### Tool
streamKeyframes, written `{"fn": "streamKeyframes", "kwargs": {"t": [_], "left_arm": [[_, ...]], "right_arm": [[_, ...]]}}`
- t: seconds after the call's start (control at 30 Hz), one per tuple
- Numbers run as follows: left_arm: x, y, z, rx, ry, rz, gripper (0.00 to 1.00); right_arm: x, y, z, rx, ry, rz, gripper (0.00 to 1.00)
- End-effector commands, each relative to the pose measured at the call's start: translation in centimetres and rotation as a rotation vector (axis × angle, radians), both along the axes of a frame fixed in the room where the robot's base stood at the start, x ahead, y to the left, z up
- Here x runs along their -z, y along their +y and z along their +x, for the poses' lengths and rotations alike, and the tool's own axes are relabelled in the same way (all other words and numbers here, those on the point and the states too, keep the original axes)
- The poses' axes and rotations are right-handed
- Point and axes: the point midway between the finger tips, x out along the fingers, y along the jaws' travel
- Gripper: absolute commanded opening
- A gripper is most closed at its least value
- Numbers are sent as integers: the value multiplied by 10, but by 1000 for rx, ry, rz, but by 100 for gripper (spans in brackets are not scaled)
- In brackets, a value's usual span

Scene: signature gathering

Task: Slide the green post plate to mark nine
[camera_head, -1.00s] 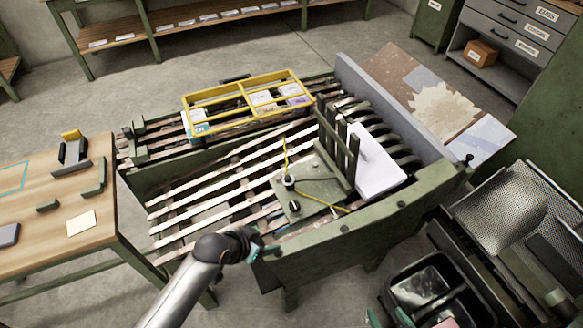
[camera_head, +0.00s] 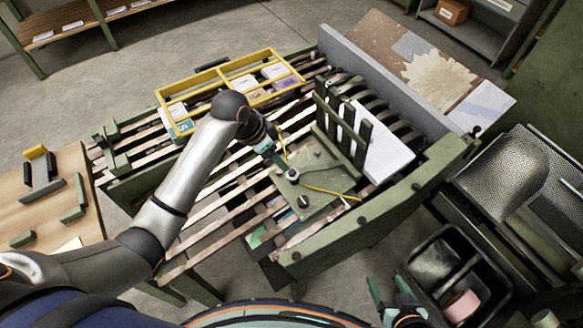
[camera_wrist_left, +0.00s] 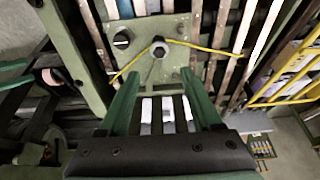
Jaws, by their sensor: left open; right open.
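The green post plate (camera_head: 325,178) lies on the slatted bed of the green frame, with upright bars at its far right side. On it are a pale-topped post (camera_head: 293,175) with a yellow cord and a black knob (camera_head: 303,201). My left gripper (camera_head: 275,156) hangs just above the plate's left side, close to the post. In the left wrist view its fingers (camera_wrist_left: 160,100) are spread and empty, with the post (camera_wrist_left: 158,49) just beyond them. My right gripper (camera_head: 390,295) is open at the bottom edge, away from the plate. No mark nine can be read.
A white paper stack (camera_head: 385,148) leans behind the bars. A yellow divided tray (camera_head: 215,99) sits on the far slats. A grey wall (camera_head: 395,85) closes the right side, and a black bin (camera_head: 440,270) stands at lower right. Slats left of the plate are mostly bare.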

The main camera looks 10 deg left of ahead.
Motion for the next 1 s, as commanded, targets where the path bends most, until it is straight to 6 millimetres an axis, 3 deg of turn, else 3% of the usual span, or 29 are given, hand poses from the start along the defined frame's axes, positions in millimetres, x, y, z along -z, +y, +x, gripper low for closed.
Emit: {"fn": "streamKeyframes", "kwargs": {"t": [0.6, 1.0], "left_arm": [[96, -29, 27, 0, 2, -1, 66], [114, -34, 33, 0, -1, 0, 66]], "right_arm": [[16, -1, 0, 1, 1, -1, 72], [20, -1, -1, 1, 2, -1, 72]]}}
